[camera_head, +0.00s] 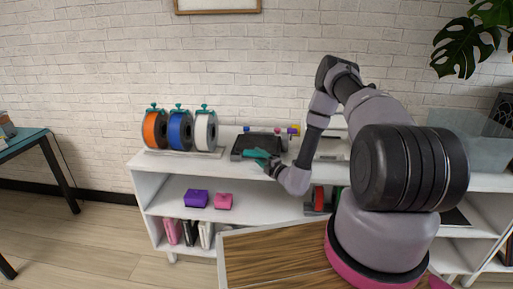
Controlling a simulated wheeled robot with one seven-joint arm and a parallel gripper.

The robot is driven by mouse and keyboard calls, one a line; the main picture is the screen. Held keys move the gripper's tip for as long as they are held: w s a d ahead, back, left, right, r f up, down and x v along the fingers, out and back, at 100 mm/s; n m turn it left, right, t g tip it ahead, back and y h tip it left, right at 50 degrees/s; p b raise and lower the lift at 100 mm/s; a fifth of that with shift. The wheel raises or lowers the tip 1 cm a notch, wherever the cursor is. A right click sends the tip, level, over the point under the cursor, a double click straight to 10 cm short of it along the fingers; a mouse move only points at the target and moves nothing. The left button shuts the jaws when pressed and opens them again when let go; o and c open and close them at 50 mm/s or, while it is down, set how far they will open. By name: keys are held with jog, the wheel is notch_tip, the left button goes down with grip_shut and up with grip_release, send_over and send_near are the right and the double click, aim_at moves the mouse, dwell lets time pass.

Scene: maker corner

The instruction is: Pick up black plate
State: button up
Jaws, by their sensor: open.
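A dark, flat, plate-like thing (257,142) lies on top of the white shelf, right of the filament spools; it looks like the black plate. Its front edge is partly covered by my gripper (258,156). My gripper, with teal at its end, reaches in from the right and is at the near right side of the dark thing. It is open. I cannot tell whether its fingers touch the plate or straddle its edge, since the view is small.
Orange, blue and white spools (179,130) stand left on the white shelf (160,163). Small coloured items (293,130) sit behind and right of the plate. Purple and pink blocks (197,197) lie on the middle shelf. A wooden-topped surface (275,262) is in front. A teal table (22,142) stands far left.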

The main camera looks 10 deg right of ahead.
aim_at(252, 152)
jog(key=shift+x, duration=2.75)
jog(key=shift+f, duration=0.1)
grip_shut()
